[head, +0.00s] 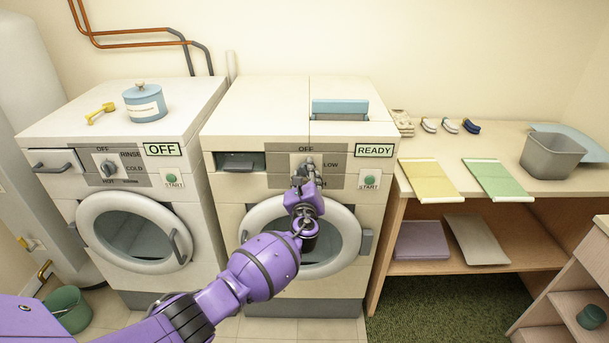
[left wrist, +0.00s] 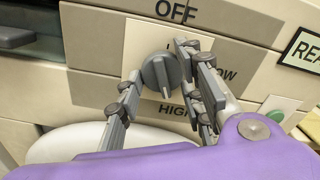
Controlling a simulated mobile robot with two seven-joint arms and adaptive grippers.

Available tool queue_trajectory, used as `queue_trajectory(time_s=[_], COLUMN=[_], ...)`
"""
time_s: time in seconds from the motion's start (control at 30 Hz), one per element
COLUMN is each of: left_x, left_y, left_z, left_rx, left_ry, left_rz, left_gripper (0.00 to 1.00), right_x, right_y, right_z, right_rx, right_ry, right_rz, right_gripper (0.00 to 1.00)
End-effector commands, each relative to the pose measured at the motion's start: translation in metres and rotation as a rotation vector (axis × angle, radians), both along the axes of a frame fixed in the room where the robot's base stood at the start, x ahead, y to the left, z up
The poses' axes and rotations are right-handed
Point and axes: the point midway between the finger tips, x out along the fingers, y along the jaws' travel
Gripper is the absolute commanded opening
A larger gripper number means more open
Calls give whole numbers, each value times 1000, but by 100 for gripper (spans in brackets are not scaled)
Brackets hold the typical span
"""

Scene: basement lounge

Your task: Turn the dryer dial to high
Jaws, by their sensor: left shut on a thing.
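The dryer (head: 255,185) is the right of the two machines, with a READY display (head: 374,150). Its grey round dial (head: 308,163) is on the front panel, partly covered by my gripper in the head view. In the left wrist view the dial (left wrist: 160,72) shows between my fingers, its ridge roughly vertical with the lower end toward HIGH. OFF is above, LOW to the right, HIGH below; LOW and HIGH are partly hidden. My left gripper (head: 303,178) is shut on the dial, one finger on each side (left wrist: 160,82). My right gripper is not in view.
The washer (head: 125,190) with an OFF display stands left, a blue canister (head: 145,103) on top. The dryer's START button (head: 370,181) is right of the dial, its round door (head: 350,235) below. A wooden shelf unit (head: 385,245) with folded cloths stands right.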

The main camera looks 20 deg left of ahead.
Motion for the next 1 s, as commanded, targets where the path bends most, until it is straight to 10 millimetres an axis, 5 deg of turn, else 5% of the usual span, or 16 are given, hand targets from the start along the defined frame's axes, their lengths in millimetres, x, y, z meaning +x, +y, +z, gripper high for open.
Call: queue_trajectory(time_s=[0.73, 0.77, 0.8, 1.0], left_x=[-3, -3, -3, -3], left_y=[3, 3, 4, 2], left_z=[-11, -11, -11, -8], left_rx=[89, 89, 89, 89], left_ry=[41, 41, 41, 37], left_rz=[6, 6, 6, 4], left_gripper=[9, 36, 41, 50], right_x=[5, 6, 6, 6], right_y=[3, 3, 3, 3], right_z=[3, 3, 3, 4], right_rx=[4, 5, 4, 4], right_ry=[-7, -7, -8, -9], right_rz=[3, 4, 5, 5], right_gripper=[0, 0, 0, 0])
